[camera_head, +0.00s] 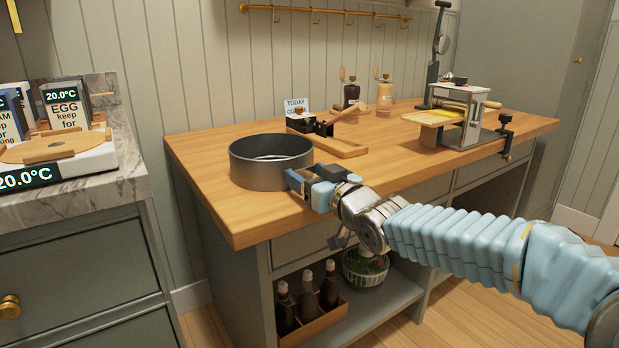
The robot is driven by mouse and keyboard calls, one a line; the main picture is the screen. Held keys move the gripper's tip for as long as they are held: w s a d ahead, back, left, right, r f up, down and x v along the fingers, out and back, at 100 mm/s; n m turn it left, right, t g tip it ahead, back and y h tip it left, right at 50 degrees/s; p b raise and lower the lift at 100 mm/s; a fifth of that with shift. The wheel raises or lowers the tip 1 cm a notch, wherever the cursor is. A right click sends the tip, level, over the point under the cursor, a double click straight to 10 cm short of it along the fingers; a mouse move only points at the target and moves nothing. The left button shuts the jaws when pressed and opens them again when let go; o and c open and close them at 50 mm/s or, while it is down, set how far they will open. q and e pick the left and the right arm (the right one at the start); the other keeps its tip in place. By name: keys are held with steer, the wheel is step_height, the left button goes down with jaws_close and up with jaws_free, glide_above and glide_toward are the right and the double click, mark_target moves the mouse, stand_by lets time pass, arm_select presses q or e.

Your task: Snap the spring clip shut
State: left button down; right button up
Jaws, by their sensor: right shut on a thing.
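A dark grey round springform pan ring (258,171) stands on the wooden worktop at its left end. My right gripper (294,178) reaches in from the right, its blue fingers against the ring's front right wall. It is shut on the spring clip at that wall. The fingers hide the clip, so I cannot see whether its lever is raised or flat. My left gripper is not in view.
The wooden worktop (205,158) has free room left of the ring. Behind it are a wooden-handled tool (340,146) and a small "TODAY" card (296,106). A clamped roller machine (462,115) stands at the right. A marble counter with a scale is at the left.

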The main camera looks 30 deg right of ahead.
steer(key=o, duration=1.1)
steer(key=shift+c, duration=0.2)
steer(key=s, duration=1.3)
steer(key=shift+s+d, duration=0.4)
steer(key=shift+d, duration=0.05)
